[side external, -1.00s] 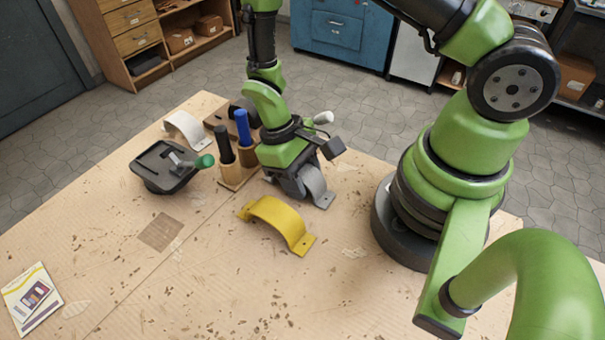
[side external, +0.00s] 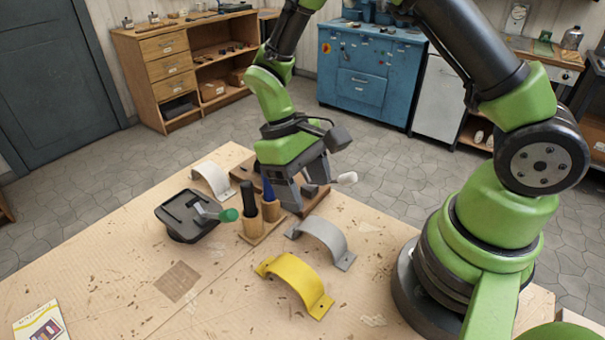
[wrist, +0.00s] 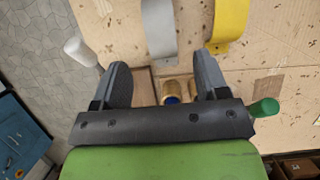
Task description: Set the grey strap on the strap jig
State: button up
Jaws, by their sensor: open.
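The grey strap (side external: 322,238), an arched band with flat end tabs, stands on the table behind the yellow strap. It also shows in the wrist view (wrist: 159,28), cut off at the top. My gripper (side external: 303,195) is open and empty, apart from the grey strap and behind it. In the wrist view my gripper's (wrist: 163,65) two fingers are wide apart. A dark fixture with a green-knobbed lever (side external: 188,215) stands at left. A brown block (side external: 314,197) with a white-knobbed lever is partly hidden behind my gripper. I cannot tell which is the strap jig.
The yellow strap (side external: 297,280) lies close in front of the grey one. A white strap (side external: 211,180) is at the back left. A wooden holder (side external: 256,229) with dark- and blue-handled tools stands just left of my gripper. The front table is mostly clear.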

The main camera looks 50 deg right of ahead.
notch_tip(320, 180, up, 15)
jog(key=s+m+t+y, duration=0.1)
jog(key=s+m+t, duration=0.15)
jog(key=t, duration=0.35)
jog(key=s+d+r+m+t+y, duration=0.1)
jog(key=s+r+t, duration=0.4)
jog(key=s, duration=0.3)
jog(key=shift+d+r+t, duration=0.25)
jog(key=shift+r+t, duration=0.05)
jog(key=shift+r, duration=0.2)
jog(key=shift+o, duration=0.5)
jog(key=shift+m, duration=0.25)
